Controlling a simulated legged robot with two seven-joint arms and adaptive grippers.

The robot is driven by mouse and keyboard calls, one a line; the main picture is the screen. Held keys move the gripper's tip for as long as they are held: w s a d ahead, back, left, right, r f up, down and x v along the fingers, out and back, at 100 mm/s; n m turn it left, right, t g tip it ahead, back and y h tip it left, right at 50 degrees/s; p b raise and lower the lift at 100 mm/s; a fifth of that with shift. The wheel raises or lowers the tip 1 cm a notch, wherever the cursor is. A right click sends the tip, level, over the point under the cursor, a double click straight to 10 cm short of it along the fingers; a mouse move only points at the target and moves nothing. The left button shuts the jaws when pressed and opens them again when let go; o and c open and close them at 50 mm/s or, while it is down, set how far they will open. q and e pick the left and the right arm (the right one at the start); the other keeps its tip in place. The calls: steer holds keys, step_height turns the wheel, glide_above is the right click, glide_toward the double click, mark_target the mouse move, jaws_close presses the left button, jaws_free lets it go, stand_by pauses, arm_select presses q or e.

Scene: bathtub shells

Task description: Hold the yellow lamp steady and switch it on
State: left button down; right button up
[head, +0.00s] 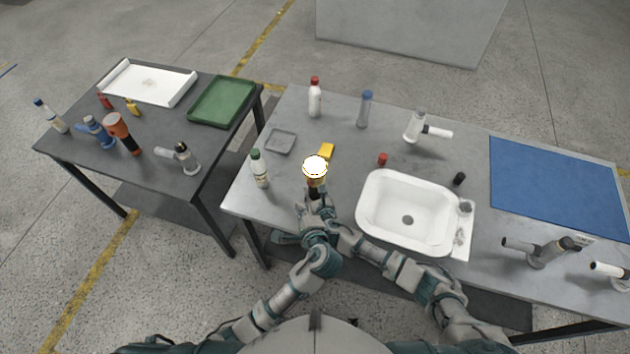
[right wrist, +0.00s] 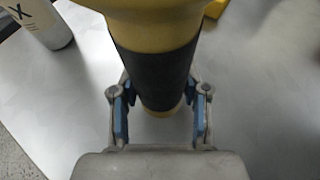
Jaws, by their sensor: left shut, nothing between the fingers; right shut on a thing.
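The yellow lamp (head: 315,167) is near the left part of the sink table, its round face bright white as if lit. In the right wrist view its yellow head (right wrist: 155,35) is at the top and its dark ribbed handle (right wrist: 152,75) runs down between my fingers. My right gripper (right wrist: 160,92) is shut around that handle. In the head view, both my arms meet just below the lamp. My left gripper (head: 316,197) is shut and empty close to the lamp's lower end; whether it touches is unclear. The lamp's switch is hidden.
A white sink (head: 405,212) is right of the lamp. A green-capped bottle (head: 260,170) stands left of it, and a yellow block (head: 326,152) lies just behind. A grey tray (head: 281,142) is further back left. A blue mat (head: 555,185) covers the right side.

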steer(key=o, duration=1.4)
steer(key=shift+c, duration=0.2)
steer(key=shift+s, duration=0.1)
